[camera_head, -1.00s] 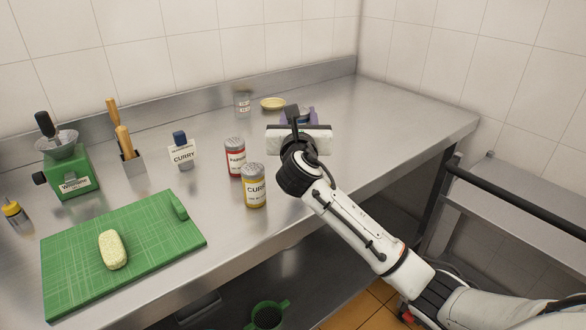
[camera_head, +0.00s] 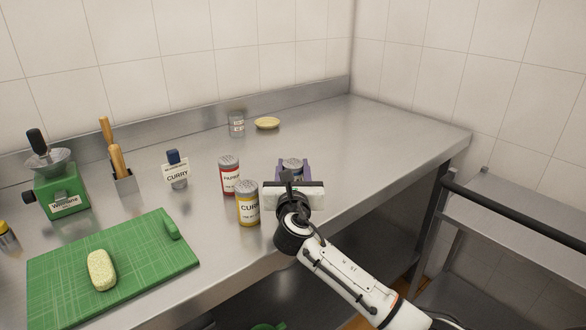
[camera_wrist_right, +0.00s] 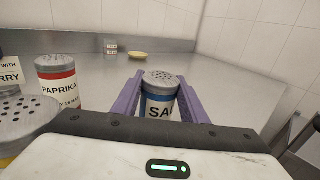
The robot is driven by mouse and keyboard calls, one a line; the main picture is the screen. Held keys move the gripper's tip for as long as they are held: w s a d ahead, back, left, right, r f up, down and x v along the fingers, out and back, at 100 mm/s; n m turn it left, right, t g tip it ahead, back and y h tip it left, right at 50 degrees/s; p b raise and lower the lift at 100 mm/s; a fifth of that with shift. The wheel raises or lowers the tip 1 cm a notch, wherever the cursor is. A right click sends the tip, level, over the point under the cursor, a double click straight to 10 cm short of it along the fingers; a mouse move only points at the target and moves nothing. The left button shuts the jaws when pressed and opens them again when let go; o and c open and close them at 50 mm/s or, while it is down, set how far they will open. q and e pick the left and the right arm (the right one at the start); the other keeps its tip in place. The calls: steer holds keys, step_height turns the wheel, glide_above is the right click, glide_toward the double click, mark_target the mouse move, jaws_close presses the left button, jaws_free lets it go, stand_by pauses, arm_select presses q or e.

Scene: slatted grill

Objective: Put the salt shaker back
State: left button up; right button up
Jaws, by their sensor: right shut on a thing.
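The salt shaker (camera_wrist_right: 160,98) has a grey perforated top, a blue band and a label reading "SA". It stands upright between the purple fingers of my right gripper (camera_wrist_right: 157,104) in the right wrist view. My right gripper (camera_head: 293,170) is shut on it, and the shaker's top (camera_head: 292,164) shows in the head view, just right of the paprika and curry shakers. The wrist hides its lower part, so I cannot tell whether it touches the counter. My left gripper is not in view.
The curry shaker (camera_head: 248,208) and paprika shaker (camera_head: 229,178) stand close left of my right gripper. A glass jar (camera_head: 237,124) and a yellow dish (camera_head: 267,123) are at the back. A green cutting board (camera_head: 130,275) lies front left. The counter's right side (camera_head: 400,130) is clear.

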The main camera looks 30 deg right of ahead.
steer(key=o, duration=1.1)
steer(key=shift+f, duration=0.1)
steer(key=shift+r, duration=0.2)
steer(key=v, duration=1.2)
steer(key=shift+f, duration=0.1)
